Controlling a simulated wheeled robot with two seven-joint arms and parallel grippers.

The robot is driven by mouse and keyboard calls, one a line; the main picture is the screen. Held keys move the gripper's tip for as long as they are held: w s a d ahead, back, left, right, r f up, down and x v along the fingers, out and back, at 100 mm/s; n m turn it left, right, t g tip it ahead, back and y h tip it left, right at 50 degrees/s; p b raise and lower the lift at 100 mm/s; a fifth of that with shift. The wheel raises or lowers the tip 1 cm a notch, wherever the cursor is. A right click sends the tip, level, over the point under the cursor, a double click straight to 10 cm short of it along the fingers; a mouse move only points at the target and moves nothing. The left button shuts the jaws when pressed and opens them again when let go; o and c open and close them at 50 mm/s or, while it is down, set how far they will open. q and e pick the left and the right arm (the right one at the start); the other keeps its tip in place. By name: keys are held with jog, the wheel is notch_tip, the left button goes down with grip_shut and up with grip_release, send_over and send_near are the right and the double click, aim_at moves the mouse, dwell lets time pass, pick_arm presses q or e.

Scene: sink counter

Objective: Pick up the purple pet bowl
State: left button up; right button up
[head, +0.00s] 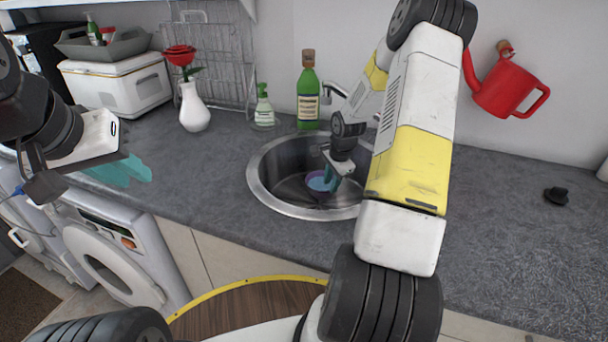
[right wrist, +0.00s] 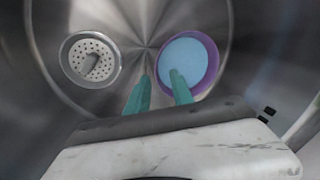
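The purple pet bowl (head: 313,187) lies in the round steel sink, partly hidden by my right gripper in the head view. In the right wrist view the bowl (right wrist: 190,58) has a purple rim and a pale blue inside. My right gripper (right wrist: 160,74) is open with its two teal fingers apart. One fingertip overlaps the bowl's inside and the other is left of its rim; I cannot tell whether they touch it. My right gripper also shows over the sink in the head view (head: 332,176). My left gripper (head: 140,174) hangs at the left, away from the bowl.
The sink (head: 262,180) has a drain strainer (right wrist: 92,60) beside the bowl. A faucet (head: 333,90), green bottle (head: 308,98) and soap bottle (head: 263,108) stand behind it. A white vase (head: 194,108) is to the left. The counter right of the sink is mostly clear.

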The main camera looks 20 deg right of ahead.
aim_at(322, 186)
jog(key=x, duration=0.4)
jog(key=shift+s+d+f, duration=0.1)
jog(key=shift+f, duration=0.15)
jog(key=shift+c, duration=0.2)
grip_shut()
dwell(1.0)
